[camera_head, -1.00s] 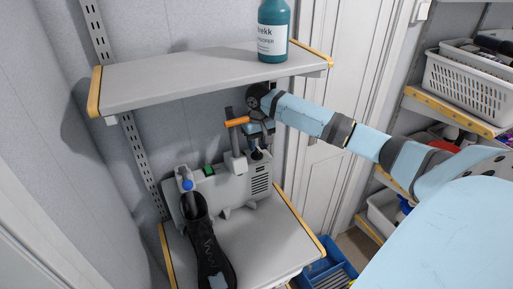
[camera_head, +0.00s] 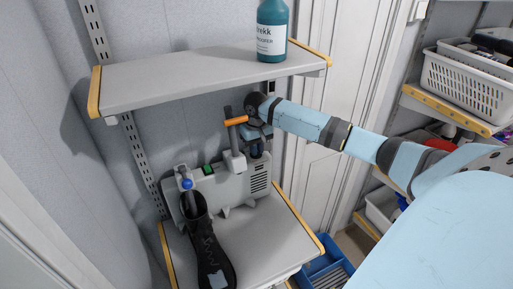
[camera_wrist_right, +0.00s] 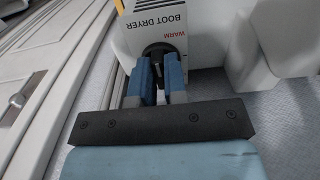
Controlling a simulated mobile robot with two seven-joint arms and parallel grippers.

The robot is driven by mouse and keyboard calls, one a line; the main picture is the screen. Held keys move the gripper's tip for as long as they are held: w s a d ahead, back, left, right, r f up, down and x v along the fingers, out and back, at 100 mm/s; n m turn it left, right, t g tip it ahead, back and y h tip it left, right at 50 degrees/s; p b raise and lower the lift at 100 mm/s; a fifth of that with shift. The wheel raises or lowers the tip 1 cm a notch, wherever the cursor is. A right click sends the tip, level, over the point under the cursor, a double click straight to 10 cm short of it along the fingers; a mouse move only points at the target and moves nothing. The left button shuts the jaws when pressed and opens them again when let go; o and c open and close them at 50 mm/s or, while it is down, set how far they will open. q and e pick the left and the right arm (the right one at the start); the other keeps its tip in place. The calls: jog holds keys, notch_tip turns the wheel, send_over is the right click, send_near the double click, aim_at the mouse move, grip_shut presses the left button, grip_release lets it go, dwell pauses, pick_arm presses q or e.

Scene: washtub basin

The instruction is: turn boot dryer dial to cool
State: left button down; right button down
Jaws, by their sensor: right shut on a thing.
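The grey boot dryer (camera_head: 230,190) stands on the lower shelf against the wall. In the right wrist view its white face (camera_wrist_right: 158,22) carries the words BOOT DRYER and a red WARM. The dark round dial (camera_wrist_right: 158,50) sits just below that label, partly hidden by the fingers. My right gripper (camera_head: 256,150) is at the right end of the dryer, reaching down from above. In the wrist view its blue fingers (camera_wrist_right: 159,72) are on both sides of the dial and shut on it. The dial's pointer and setting are hidden. My left gripper is not in view.
The upper shelf (camera_head: 190,80), with a teal bottle (camera_head: 272,30), overhangs the dryer. An upright with an orange piece (camera_head: 236,121) stands close left of my gripper. A blue crate (camera_head: 325,265) is below right.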

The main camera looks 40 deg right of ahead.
jog(key=shift+n, duration=0.4)
jog(key=n, duration=0.4)
jog(key=shift+d, duration=0.1)
jog(key=shift+r+n, duration=0.1)
jog(key=shift+n, duration=1.7)
jog(key=c, duration=1.2)
grip_release()
jog(key=shift+o, duration=0.2)
